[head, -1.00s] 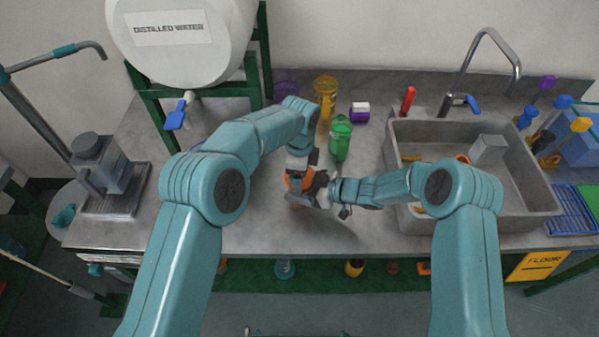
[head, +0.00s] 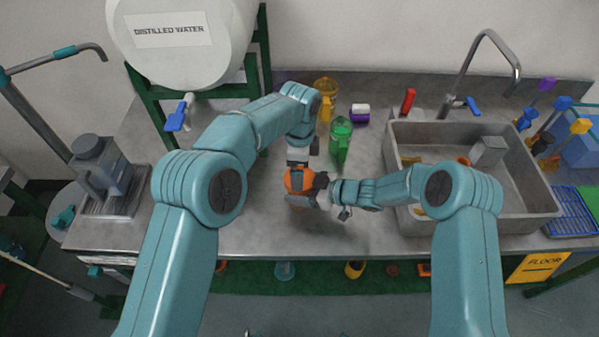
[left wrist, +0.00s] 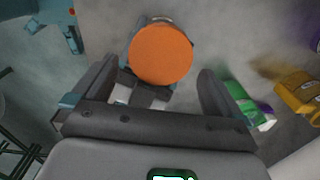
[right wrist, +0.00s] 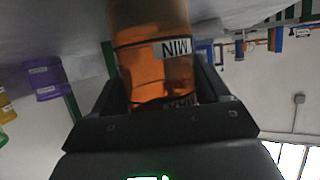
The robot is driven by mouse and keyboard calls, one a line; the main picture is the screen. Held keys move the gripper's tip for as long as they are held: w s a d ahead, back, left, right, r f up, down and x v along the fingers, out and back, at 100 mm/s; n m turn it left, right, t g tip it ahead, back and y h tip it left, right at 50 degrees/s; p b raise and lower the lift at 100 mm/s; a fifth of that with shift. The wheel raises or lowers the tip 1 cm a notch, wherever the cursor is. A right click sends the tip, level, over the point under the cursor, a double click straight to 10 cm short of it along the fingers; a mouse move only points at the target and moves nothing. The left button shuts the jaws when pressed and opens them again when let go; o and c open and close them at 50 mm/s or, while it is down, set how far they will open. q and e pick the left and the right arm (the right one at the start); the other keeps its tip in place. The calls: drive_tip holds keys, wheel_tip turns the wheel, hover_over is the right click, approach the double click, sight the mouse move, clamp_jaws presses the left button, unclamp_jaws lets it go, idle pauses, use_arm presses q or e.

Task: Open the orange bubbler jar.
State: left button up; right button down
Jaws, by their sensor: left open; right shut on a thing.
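The orange bubbler jar (head: 297,182) is over the front middle of the counter; it is translucent orange with a MIN label in the right wrist view (right wrist: 158,65). Its round, flat orange lid (left wrist: 161,54) sits on top in the left wrist view. My right gripper (head: 318,190) is shut on the jar body from the right, and its fingers flank the jar in the right wrist view. I see no contact.
A green jug (head: 341,140), a yellow jug (head: 326,95) and a purple-and-white container (head: 360,112) stand behind the jar. The sink (head: 470,225) is to the right. The distilled water tank (head: 178,55) is at back left.

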use_arm(q)
wheel_tip(320, 180, up, 3)
drive_tip(key=shift+f+m, duration=0.1)
drive_tip(key=shift+m, duration=0.9)
use_arm(e)
drive_tip(key=shift+f, duration=0.1)
use_arm(q)
drive_tip(key=shift+r+m, duration=0.4)
drive_tip(key=shift+m, duration=0.3)
wheel_tip(320, 180, down, 8)
drive_tip(key=shift+r, duration=0.2)
drive_tip(key=c, duration=1)
drive_tip(key=shift+n, duration=1.8)
